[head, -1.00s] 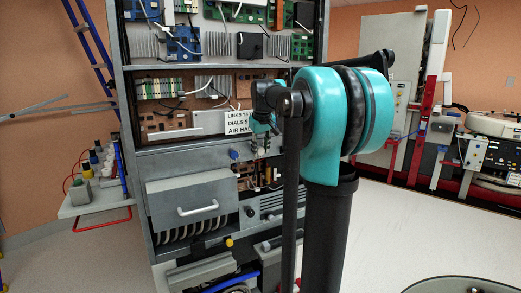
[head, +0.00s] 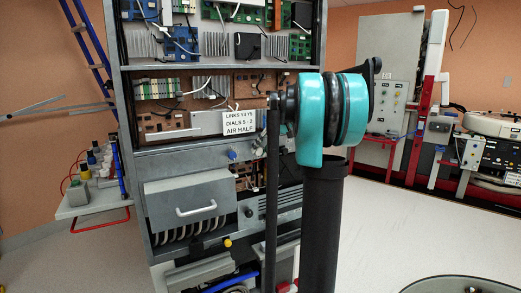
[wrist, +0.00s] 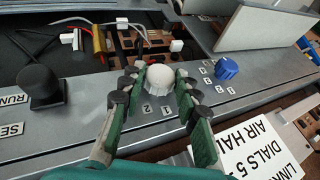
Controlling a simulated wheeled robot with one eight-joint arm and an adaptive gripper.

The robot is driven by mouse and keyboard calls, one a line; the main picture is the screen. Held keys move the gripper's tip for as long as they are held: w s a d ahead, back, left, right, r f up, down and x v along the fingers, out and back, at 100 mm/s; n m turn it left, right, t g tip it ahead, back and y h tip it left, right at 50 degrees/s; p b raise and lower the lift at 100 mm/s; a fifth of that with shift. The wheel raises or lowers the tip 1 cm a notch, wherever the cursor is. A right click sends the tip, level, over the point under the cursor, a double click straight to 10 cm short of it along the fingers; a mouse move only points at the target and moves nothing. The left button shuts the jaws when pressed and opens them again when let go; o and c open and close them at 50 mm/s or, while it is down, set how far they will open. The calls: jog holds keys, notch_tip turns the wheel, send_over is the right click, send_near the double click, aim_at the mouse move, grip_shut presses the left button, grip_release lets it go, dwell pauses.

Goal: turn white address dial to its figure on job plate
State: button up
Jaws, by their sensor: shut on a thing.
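The white dial (wrist: 159,79) is on a sloping grey panel in the wrist view. My gripper (wrist: 157,73) is shut on it, one finger on each side. The figures 1 and 2 show beside the dial; its pointer mark cannot be made out. The white job plate (head: 240,122) in the head view reads links Y3 Y5, dials 5 - 2, air half. It also shows upside down and partly cut off in the wrist view (wrist: 258,148).
A blue dial (wrist: 226,68) with figures around it is to the right of the white dial. A black knob (wrist: 45,88) stands at left on the same panel. Cables and boards lie behind the panel edge.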

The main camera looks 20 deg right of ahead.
dwell(0.3)
jog(key=o, duration=1.2)
jog(key=v, duration=1.2)
jog(key=shift+w+d, duration=0.1)
jog(key=shift+f, duration=0.1)
